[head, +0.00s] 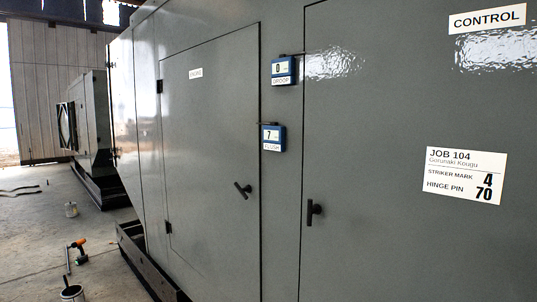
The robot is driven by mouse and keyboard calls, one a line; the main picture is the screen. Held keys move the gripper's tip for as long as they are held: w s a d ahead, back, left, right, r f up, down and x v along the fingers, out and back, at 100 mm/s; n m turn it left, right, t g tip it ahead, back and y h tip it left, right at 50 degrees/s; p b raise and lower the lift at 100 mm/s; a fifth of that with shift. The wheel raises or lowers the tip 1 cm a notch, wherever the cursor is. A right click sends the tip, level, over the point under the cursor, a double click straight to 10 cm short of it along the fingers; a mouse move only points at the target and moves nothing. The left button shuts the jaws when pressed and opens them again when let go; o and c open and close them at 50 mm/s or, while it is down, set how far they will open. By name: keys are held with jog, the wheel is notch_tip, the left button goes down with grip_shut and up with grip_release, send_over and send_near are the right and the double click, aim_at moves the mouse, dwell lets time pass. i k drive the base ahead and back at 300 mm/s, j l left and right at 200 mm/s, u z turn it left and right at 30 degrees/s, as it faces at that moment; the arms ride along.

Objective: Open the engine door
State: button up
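The engine door (212,150) is a grey panel in the enclosure wall, left of centre, with a small label (196,73) near its top that seems to read "ENGINE". It looks shut, flush with the wall. Its dark handle (243,189) sits near the right edge and is tilted. Hinges (159,87) show on its left edge. Two blue gauges hang right of it: one reads 0 over "DROOP" (283,71), the other 7 over "FLUSH" (272,138). My gripper is not in view.
The control door (400,220), with an upright handle (314,211) and a "JOB 104" sheet (465,175), fills the right. A dark base rail (145,265) runs below the enclosure. Another unit (92,125) stands behind.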

aim_at(210, 92)
jog(key=i+u, duration=0.15)
jog(key=i, duration=0.35)
jog(key=i+u, duration=0.2)
jog(key=i, duration=0.3)
jog(key=i+u, duration=0.15)
jog(key=i, duration=0.35)
jog(key=i+l+u, duration=0.2)
jog(key=i, duration=0.3)
jog(key=i+l+u, duration=0.15)
jog(key=i, duration=0.3)
